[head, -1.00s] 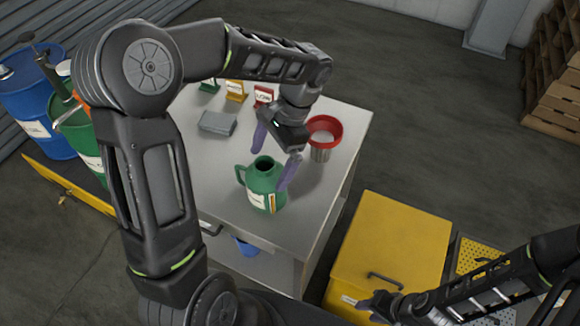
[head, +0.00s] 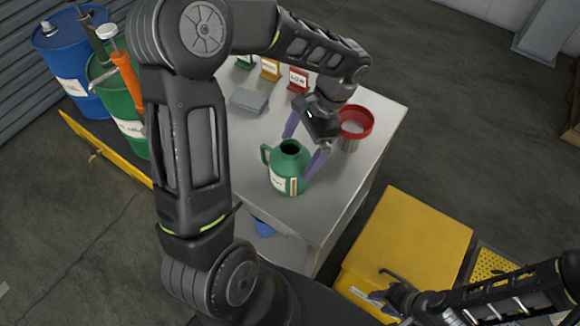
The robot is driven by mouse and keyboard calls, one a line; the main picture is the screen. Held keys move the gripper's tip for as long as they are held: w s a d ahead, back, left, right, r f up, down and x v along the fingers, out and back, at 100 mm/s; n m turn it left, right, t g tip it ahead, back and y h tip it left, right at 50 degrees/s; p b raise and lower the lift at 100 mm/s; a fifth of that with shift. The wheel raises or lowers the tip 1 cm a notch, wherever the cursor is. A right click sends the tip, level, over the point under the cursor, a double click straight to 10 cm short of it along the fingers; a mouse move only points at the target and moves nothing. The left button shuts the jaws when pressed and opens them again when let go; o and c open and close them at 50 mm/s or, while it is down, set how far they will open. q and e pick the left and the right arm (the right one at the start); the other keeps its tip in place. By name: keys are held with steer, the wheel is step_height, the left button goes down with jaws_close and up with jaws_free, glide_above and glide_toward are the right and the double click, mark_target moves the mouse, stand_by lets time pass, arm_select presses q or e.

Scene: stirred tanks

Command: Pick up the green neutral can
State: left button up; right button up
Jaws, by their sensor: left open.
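The green can (head: 290,182) has a dark open mouth, a side handle on its left and a pale label. It stands upright on the grey table (head: 226,155), near the front edge. My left gripper (head: 303,145) is open, with purple fingers pointing down. One finger is behind the can's mouth and the other is close along its right side. I cannot tell whether that finger touches the can. No object is held between the fingers. My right gripper (head: 383,299) is low at the right, over the yellow box, and its jaws are too small and dark to read.
A red funnel (head: 356,121) on a metal cup stands just right of my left gripper. A grey block (head: 249,101) and small coloured signs (head: 299,79) are farther back. Blue (head: 76,67) and green (head: 122,105) drums stand at left. A yellow box (head: 415,242) is at right.

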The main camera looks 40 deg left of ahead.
arm_select(q)
steer(key=p+x, duration=0.1)
steer(key=x, duration=0.4)
steer(key=shift+s+f, duration=0.1)
steer(key=shift+s, duration=0.05)
steer(key=shift+c, duration=0.6)
steer(key=c, duration=1.7)
steer(key=shift+r, duration=0.2)
step_height(320, 180, up, 10)
steer(key=shift+f+b, duration=0.1)
steer(key=shift+b, duration=0.25)
